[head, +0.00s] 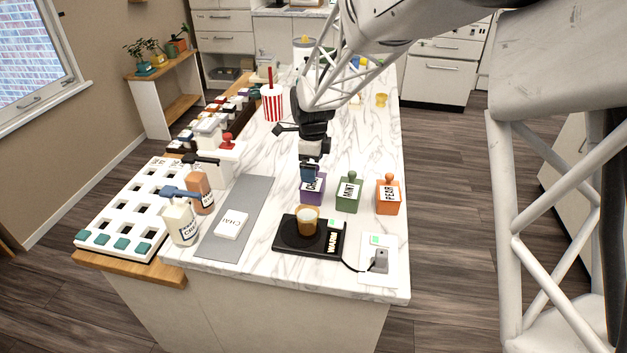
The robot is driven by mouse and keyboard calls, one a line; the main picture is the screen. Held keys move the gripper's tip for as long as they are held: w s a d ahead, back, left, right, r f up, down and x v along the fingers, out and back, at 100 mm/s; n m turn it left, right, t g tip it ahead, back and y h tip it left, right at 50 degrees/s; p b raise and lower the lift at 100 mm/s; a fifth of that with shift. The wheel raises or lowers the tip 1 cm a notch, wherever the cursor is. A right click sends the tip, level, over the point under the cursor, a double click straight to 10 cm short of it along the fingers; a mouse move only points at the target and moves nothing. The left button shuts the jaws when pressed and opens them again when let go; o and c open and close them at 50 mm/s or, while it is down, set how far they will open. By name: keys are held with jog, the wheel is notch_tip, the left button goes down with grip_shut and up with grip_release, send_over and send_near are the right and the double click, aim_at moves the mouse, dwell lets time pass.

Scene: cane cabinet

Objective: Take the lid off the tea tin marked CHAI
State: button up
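A purple tin (319,196) stands on the marble counter, leftmost of three tea tins. Its label is partly hidden by my gripper, so I cannot read it fully. Beside it stand a green tin marked MINT (348,196) and an orange tin (388,199), whose label looks like PEAR; both wear lids with round knobs. My gripper (308,175) points down at the top of the purple tin and covers its lid and any knob. I cannot tell whether the fingers touch the lid or are open or shut. A white card reading CHAI (231,223) lies on the grey mat (222,246).
A black warmer plate (289,242) with an amber cup (308,221) stands in front of the tins, its cord running to a socket (379,264). Bottles (181,224) stand left of the mat. A striped cup (272,103) stands behind. The mat has bare room.

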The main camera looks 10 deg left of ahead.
jog(key=shift+d+f, duration=0.15)
jog(key=shift+f, duration=2.1)
jog(key=c, duration=0.6)
jog(key=shift+o, duration=0.2)
jog(key=shift+r, duration=0.1)
notch_tip(320, 180, up, 10)
